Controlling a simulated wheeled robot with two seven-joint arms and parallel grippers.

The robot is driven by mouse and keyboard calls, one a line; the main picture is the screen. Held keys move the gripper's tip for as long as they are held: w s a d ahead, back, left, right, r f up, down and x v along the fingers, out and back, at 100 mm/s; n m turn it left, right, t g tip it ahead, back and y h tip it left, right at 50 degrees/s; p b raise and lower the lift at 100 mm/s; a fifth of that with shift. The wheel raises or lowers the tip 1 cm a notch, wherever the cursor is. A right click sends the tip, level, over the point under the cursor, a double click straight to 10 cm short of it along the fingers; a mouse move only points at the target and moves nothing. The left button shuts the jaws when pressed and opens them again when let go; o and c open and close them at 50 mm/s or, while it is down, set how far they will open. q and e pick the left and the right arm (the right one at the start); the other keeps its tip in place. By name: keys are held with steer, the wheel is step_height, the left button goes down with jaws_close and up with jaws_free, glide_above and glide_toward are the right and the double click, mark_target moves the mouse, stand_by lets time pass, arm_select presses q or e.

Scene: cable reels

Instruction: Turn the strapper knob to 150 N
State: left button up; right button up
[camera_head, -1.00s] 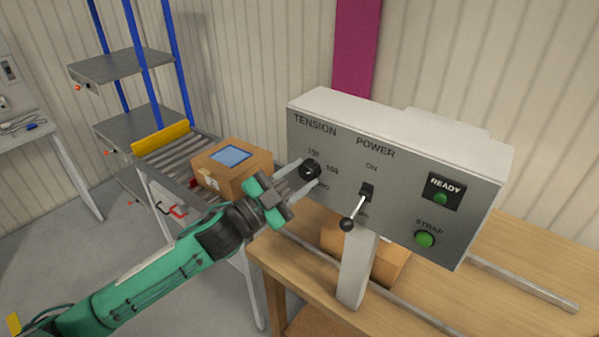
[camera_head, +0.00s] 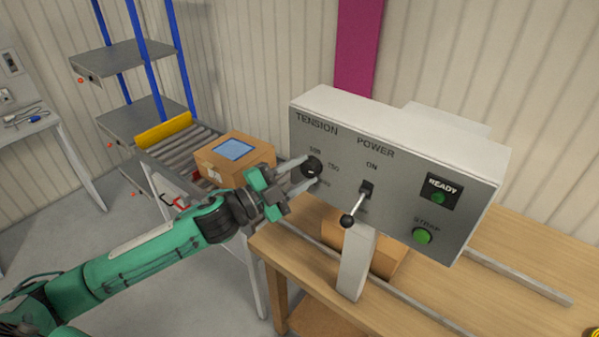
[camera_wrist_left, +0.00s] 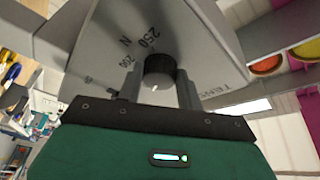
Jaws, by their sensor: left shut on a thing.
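The tension knob (camera_head: 311,168) is a small black dial at the left of the grey strapper panel (camera_head: 395,205), under the word TENSION. Small numbers ring it, too blurred in the head view to read surely. My left gripper (camera_head: 306,172) reaches it from the left, with one finger on its upper side and one on its lower side, shut on it. In the left wrist view the knob (camera_wrist_left: 159,71) sits between both fingers, with the marks 250, N and 200 on the panel nearby. A small light mark shows on the knob. Its exact setting cannot be told. My right gripper is not in view.
A power lever (camera_head: 355,205) with a black ball sticks out right of the knob. A carton (camera_head: 234,160) stands on the roller conveyor (camera_head: 180,150) behind my left arm.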

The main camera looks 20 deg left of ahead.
arm_select(q)
steer(key=o, duration=1)
steer(key=shift+s+a+f+b, duration=0.3)
steer(key=shift+s+a+b, duration=0.05)
steer(key=shift+s+b, duration=0.15)
steer(key=shift+b+v, duration=3.35)
steer(key=shift+v, duration=2.9)
steer(key=shift+r, duration=0.25)
